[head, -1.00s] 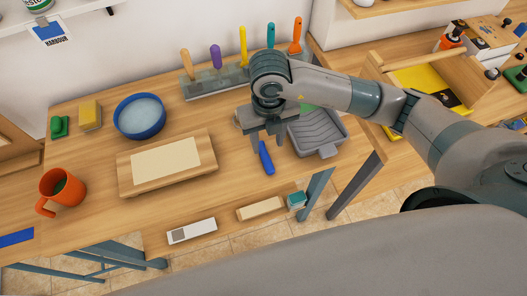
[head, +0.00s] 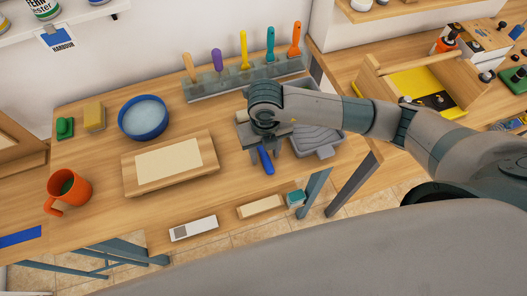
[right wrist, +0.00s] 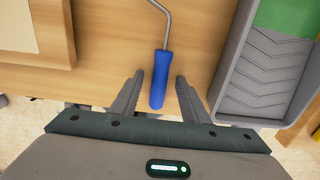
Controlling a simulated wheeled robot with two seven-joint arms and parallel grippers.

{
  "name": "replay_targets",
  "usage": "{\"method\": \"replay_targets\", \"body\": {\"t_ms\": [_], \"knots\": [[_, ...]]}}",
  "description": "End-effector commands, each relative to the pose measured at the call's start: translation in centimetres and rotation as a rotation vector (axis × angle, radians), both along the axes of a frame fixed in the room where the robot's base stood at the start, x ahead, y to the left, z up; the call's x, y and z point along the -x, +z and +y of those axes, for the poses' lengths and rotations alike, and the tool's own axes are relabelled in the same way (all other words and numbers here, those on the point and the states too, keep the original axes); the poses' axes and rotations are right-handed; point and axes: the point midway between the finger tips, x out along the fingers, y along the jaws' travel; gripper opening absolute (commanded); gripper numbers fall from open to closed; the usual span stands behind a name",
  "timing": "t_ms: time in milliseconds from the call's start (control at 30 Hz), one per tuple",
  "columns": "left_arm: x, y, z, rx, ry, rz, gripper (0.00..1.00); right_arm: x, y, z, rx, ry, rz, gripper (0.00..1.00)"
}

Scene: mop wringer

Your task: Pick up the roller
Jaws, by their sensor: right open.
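The roller has a blue handle (head: 267,161) and a bent metal rod. In the right wrist view the blue handle (right wrist: 160,79) lies on the table, with the rod (right wrist: 164,24) running up from it. The roller's head is out of frame there, and my arm hides it in the head view. My right gripper (head: 263,154) is open over the handle. In the right wrist view its two fingers stand on either side of the handle, with gaps visible. My left gripper is not in view.
A grey paint tray (head: 325,144) with a green patch lies close right of the gripper. A wooden board (head: 211,174) is to the left. A rack (head: 202,91) of several colourful-handled tools stands behind. A pale block (head: 261,207) lies near the front edge.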

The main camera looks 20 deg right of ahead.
Motion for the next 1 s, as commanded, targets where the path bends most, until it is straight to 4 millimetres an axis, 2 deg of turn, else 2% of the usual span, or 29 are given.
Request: {"method": "replay_targets", "body": {"t_ms": [467,633,1000], "knots": [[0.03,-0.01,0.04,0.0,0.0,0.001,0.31,-0.01,-0.14,0.0,0.0,0.0,0.0,0.41],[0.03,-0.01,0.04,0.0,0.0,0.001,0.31,0.0,-0.13,0.0,0.0,0.0,0.0,0.01],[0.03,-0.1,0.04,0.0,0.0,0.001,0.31,-0.03,-0.02,0.01,-0.001,0.0,-0.001,0.0]]}}
